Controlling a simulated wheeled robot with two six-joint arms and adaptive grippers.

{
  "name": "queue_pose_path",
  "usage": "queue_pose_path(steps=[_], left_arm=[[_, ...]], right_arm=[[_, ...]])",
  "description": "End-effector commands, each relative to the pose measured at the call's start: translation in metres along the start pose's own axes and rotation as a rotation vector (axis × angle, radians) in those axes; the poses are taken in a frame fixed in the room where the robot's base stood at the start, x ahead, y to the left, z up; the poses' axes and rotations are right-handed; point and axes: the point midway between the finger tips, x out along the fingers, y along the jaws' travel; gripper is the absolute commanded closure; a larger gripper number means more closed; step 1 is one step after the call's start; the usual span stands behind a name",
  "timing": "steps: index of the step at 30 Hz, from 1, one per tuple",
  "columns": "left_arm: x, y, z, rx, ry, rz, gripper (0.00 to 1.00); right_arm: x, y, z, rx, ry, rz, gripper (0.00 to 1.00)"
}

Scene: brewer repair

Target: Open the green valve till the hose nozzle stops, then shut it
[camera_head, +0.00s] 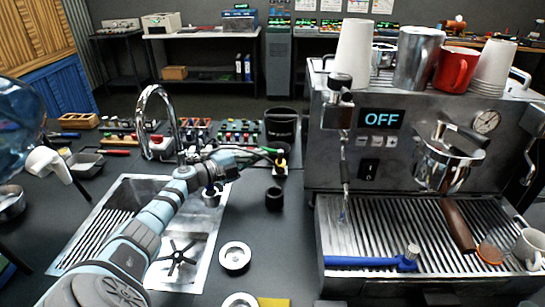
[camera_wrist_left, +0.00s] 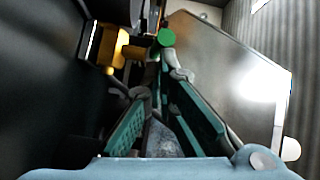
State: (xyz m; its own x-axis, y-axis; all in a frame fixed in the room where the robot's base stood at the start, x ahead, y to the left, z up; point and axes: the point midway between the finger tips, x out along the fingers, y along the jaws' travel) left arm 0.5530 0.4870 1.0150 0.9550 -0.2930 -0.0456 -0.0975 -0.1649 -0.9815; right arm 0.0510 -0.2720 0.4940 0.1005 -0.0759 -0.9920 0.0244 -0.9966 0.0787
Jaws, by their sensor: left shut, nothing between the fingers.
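The green valve (camera_head: 269,150) shows small in the head view, beside a brass-yellow fitting (camera_head: 281,163) behind the sink's right side. In the left wrist view the green valve (camera_wrist_left: 166,37) is a round green end just beyond my fingertips, with the yellow fitting (camera_wrist_left: 115,46) to its left. My left gripper (camera_head: 257,156) reaches over the sink from the left, close to the valve. Its fingers (camera_wrist_left: 168,82) are together and hold nothing. I cannot tell whether they touch the valve. The hose nozzle is too small to make out clearly. My right gripper is not in view.
A steel sink (camera_head: 100,205) with a tall faucet (camera_head: 143,110) lies under my left arm. A small black cup (camera_head: 274,199) stands below the fitting, with a dark bin (camera_head: 281,128) behind. The espresso machine (camera_head: 325,160), reading OFF, fills the right side.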

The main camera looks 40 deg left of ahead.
Motion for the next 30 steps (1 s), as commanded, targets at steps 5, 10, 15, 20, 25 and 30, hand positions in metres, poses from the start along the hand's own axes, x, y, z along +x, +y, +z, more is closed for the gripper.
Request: queue_pose_path(steps=[5,10,15,20,25,30], left_arm=[[-0.032,0.002,0.0,0.005,0.001,0.01,1.0],[-0.078,0.003,-0.002,0.003,0.005,0.015,1.0],[-0.106,0.002,-0.003,0.006,0.008,0.013,1.0],[-0.117,0.001,-0.002,0.004,0.004,0.006,1.0],[-0.117,0.0,-0.002,0.002,0.003,0.003,1.0],[-0.117,0.0,-0.002,0.002,0.003,0.002,1.0]], right_arm=[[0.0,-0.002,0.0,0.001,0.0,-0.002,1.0],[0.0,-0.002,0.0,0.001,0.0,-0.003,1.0],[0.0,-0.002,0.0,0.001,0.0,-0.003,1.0],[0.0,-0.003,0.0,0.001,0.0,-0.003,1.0],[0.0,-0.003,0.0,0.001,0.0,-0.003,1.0],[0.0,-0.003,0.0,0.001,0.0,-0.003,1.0]])
